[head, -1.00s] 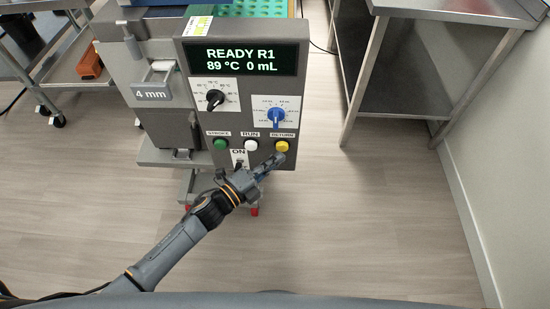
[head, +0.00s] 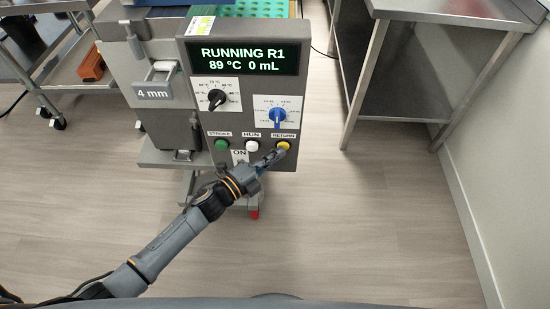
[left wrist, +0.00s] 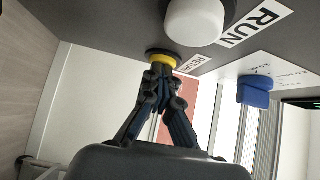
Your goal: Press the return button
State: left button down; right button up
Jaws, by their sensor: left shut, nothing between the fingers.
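The yellow return button (head: 283,146) is at the lower right of the grey control panel (head: 225,122), under the label RETURN. My left gripper (head: 277,153) is shut and empty, with its fingertips at the button. In the left wrist view the shut fingertips (left wrist: 162,72) meet the yellow button (left wrist: 163,57), which shows just beyond them; they look to be touching it. The display (head: 243,58) reads RUNNING R1, 89 °C, 0 mL. My right gripper is not in view.
The white RUN button (head: 252,145) and green STROKE button (head: 222,145) are left of the return button. A black knob (head: 216,99) and a blue knob (head: 278,115) are above. A steel table (head: 375,70) stands to the right, with clear floor in front.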

pick_arm(q)
jog(key=shift+w+a+r, duration=0.25)
jog(key=shift+w+r, duration=0.1)
jog(key=shift+w, duration=0.05)
jog(key=v, duration=0.8)
jog(key=shift+s+d+f, duration=0.2)
jog(key=shift+s+f, duration=0.1)
